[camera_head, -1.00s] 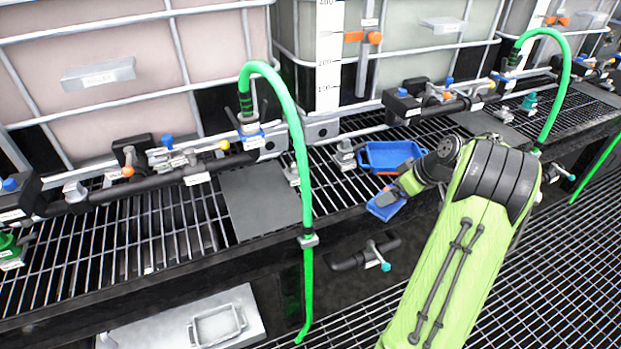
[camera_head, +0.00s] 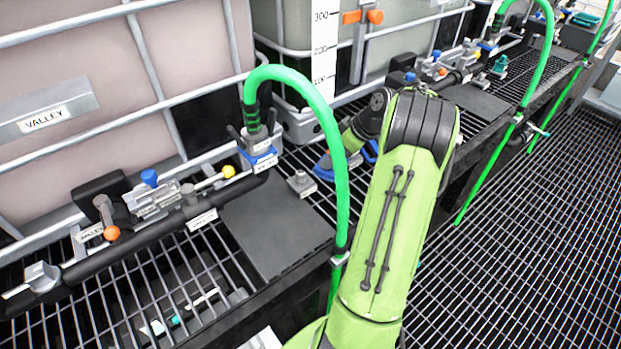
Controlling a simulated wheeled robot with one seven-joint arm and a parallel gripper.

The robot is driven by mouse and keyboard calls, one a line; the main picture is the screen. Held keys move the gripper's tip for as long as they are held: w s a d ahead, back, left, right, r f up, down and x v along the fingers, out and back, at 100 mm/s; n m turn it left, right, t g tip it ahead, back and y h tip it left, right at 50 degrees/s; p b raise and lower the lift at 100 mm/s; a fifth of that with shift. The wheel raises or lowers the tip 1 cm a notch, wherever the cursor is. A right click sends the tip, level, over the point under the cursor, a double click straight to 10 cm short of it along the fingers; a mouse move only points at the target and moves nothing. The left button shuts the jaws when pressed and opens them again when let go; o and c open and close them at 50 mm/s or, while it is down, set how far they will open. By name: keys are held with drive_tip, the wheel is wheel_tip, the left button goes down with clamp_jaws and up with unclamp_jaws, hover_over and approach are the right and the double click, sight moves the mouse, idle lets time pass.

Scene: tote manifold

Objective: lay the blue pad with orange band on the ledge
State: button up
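The blue pad (camera_head: 324,166) shows only in part, just behind the green hose and left of my arm. It is at the end of my gripper (camera_head: 333,155), which appears shut on it; the fingers are small and mostly hidden. I cannot make out the orange band now. The pad is above or at the grated ledge (camera_head: 200,262); whether it touches is unclear. A flat dark plate (camera_head: 275,228) lies on the ledge, left of and nearer than the pad.
A green hose (camera_head: 335,150) arches down between the plate and my arm. A grey fitting (camera_head: 301,184) stands near the pad. A black pipe with valves (camera_head: 165,225) runs along the left. Grated floor (camera_head: 520,240) is open at right.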

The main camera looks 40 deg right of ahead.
wheel_tip(320, 180, down, 10)
drive_tip(key=b, duration=0.3)
drive_tip(key=shift+s, duration=0.1)
drive_tip(key=shift+r, duration=0.15)
drive_tip(key=o, duration=0.9)
